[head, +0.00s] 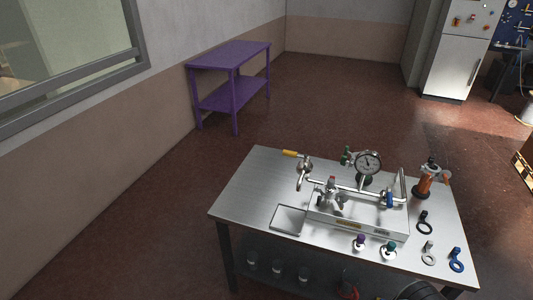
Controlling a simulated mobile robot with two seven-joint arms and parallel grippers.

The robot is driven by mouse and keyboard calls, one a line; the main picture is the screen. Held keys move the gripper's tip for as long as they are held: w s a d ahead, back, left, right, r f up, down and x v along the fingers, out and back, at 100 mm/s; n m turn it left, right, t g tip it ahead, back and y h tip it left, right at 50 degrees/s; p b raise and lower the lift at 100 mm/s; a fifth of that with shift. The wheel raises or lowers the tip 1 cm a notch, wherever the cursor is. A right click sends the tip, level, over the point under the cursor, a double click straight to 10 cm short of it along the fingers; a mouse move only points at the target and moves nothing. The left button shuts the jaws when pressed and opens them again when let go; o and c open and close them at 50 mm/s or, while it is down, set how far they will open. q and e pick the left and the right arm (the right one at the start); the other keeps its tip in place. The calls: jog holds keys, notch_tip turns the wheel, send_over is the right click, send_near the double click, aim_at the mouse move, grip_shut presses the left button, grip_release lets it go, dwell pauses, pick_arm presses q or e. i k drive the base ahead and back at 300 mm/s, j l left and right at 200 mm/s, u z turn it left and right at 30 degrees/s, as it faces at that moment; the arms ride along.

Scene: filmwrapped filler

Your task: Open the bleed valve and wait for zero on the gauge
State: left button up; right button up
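A pipe assembly on a metal base (355,222) stands on a steel table (255,185). The round white-faced gauge (368,163) stands upright at its back; its reading is too small to make out. Several valve-like parts show: a yellow handle (290,153) at the left end, a green part (346,155) beside the gauge, a fitting with a red top (332,182) at the front, and a blue part (390,200) at the right. I cannot tell which is the bleed valve or whether it is open. Neither of my grippers is in view.
A shallow tray (288,218) lies left of the base. Purple-topped (360,241) and green-topped (389,249) items stand at the front. An orange-and-grey tool (425,184) and ring-ended pieces (457,258) are at the right. A purple table (228,58) stands against the wall.

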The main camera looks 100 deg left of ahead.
aim_at(292, 154)
jog(key=u, duration=3.1)
